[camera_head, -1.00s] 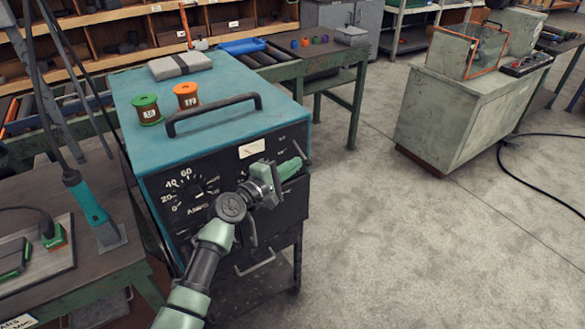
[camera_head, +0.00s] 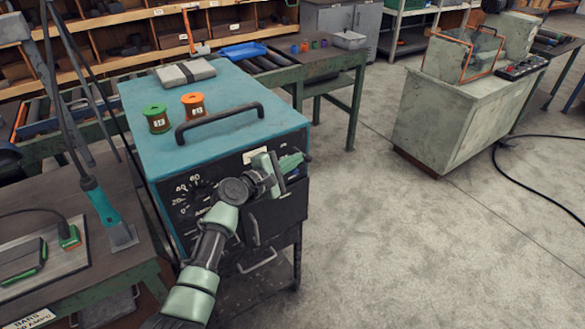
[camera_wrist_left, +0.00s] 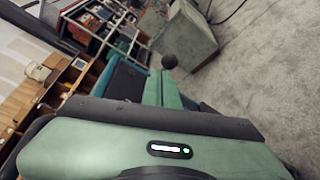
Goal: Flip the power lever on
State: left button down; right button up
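A welding machine with a teal top (camera_head: 225,87) and a dark front panel stands in the middle of the head view. Its panel carries an amps dial (camera_head: 197,197) at the left. My left gripper (camera_head: 297,160) is at the upper right of this panel, close to its right edge. Its green fingers look closed together, with nothing seen between them. In the left wrist view, a round black knob (camera_wrist_left: 169,61) shows just beyond the fingertips (camera_wrist_left: 162,78); I cannot tell whether they touch. The lever's shaft is mostly hidden by my gripper and wrist. My right gripper is not in view.
An orange spool (camera_head: 194,105), a green-topped spool (camera_head: 157,118) and a black handle (camera_head: 220,122) are on the machine's top. A workbench (camera_head: 75,285) stands at the left. A grey cabinet (camera_head: 450,120) stands at the right, with open floor between it and the machine.

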pick_arm(q)
jog(key=shift+r, duration=0.5)
jog(key=shift+w+r, duration=0.1)
jog(key=shift+r, duration=0.05)
dwell(2.3)
jog(key=shift+p, duration=0.4)
dwell(1.2)
